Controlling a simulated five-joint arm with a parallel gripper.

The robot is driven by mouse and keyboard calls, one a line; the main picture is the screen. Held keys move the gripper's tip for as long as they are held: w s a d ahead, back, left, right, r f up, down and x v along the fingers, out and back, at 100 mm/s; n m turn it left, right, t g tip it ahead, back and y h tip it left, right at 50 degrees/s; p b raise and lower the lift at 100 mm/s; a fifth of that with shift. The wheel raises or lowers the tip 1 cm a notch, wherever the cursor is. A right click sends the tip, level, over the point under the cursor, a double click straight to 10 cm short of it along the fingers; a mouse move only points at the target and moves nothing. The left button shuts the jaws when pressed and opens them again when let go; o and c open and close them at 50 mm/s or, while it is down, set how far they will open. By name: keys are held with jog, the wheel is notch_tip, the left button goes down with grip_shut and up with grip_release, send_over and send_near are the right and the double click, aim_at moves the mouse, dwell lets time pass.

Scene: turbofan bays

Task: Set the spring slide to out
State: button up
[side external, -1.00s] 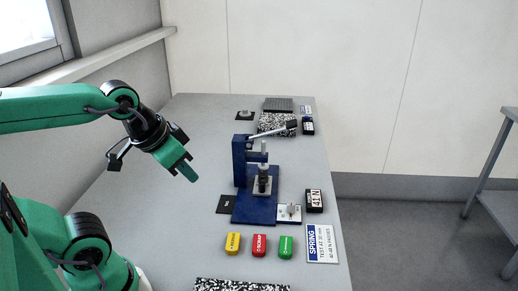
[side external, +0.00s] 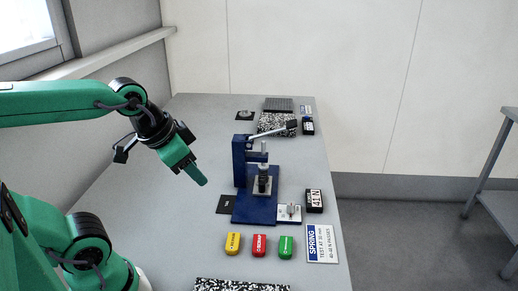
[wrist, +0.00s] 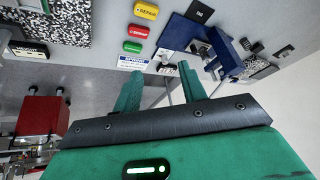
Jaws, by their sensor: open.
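The blue press fixture (side external: 254,208) stands on the table with its lever, a column and a dark cylindrical part in its middle. A small white plate with a metal post (side external: 289,213) sits at its front right corner; I cannot tell for sure whether this is the spring slide, or its position. The fixture also shows in the wrist view (wrist: 178,34), tilted. The SPRING sign (side external: 321,244) lies at the front right, and it also shows in the wrist view (wrist: 133,62). My gripper (side external: 200,181) is open and empty, in the air left of the fixture, apart from it.
Yellow (side external: 233,243), red (side external: 259,245) and green (side external: 286,247) blocks lie in front of the fixture. A "41 N" display (side external: 314,201) stands right of it. Speckled mats lie behind (side external: 276,123) and in front (side external: 240,286). The table's left part is clear.

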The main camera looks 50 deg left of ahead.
jog(key=w+a+m, duration=0.1)
jog(key=w+m, duration=0.5)
jog(key=m, duration=0.2)
jog(key=m+g, duration=0.1)
jog(key=m, duration=2.1)
send_near(263, 184)
jog(key=d, duration=0.1)
jog(key=shift+w+a+f+m+y, duration=0.15)
jog(key=shift+w+f+m+y, duration=0.05)
jog(key=shift+f+m+y, duration=0.25)
jog(key=shift+f, duration=0.15)
jog(key=shift+x, duration=3.75)
jog(key=shift+a, duration=0.1)
grip_shut()
